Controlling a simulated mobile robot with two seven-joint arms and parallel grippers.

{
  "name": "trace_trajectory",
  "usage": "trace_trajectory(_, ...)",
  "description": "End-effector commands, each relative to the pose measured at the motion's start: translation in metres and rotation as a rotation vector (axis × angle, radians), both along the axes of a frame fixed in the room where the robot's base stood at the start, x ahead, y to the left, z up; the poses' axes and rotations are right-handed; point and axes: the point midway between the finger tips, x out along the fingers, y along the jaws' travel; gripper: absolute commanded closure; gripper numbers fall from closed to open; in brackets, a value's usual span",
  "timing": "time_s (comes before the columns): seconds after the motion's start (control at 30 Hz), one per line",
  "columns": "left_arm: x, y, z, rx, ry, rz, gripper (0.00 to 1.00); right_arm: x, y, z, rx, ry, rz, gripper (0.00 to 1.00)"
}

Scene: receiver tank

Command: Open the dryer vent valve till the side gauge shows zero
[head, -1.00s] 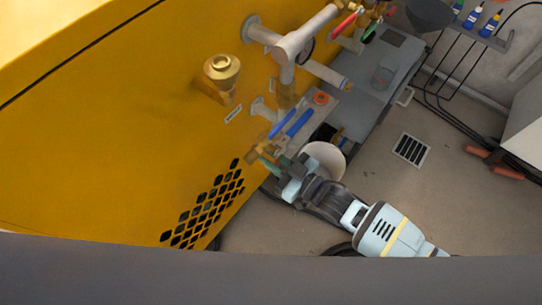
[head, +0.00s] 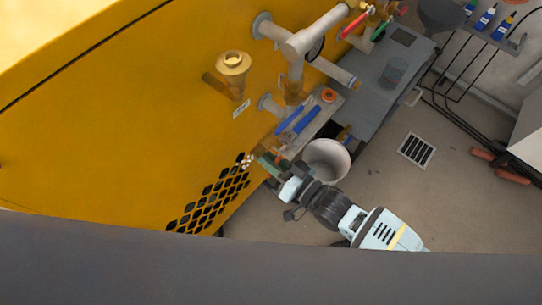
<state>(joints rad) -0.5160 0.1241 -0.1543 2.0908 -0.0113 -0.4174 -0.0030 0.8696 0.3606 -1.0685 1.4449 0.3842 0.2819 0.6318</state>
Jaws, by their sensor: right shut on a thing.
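My right gripper (head: 266,164) is at the small brass dryer vent valve (head: 257,154), low on the yellow cabinet above the black grille. The gripper is shut on the valve; its fingers cover much of it, so how far the handle is turned cannot be told. A small white puff (head: 243,160) shows at the valve's left side. A round dark gauge (head: 317,48) sits behind the grey pipe, seen nearly edge-on; its needle and reading cannot be read. My left gripper is not in view.
A white bucket (head: 327,160) stands on the floor just right of my gripper. A shelf (head: 322,108) with blue-handled items and an orange ring is above it. The brass vent fitting (head: 233,66) juts from the yellow cabinet (head: 110,120).

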Motion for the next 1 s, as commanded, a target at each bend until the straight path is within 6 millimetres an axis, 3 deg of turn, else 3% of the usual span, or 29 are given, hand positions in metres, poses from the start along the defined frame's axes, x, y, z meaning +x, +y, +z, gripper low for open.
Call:
trace_trajectory(0.57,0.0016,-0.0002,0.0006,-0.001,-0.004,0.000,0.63,-0.0021,0.0008,0.0000,0.020,0.031,0.000,1.00)
trace_trajectory(0.6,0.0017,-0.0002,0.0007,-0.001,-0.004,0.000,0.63,-0.0021,0.0008,0.0000,0.019,0.030,0.000,0.80)
trace_trajectory(0.73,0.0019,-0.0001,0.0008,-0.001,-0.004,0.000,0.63,-0.0018,0.0007,0.0002,0.020,0.030,0.001,0.63)
trace_trajectory(1.0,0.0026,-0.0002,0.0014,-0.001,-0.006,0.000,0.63,-0.0018,0.0003,0.0007,0.020,0.029,0.001,0.63)
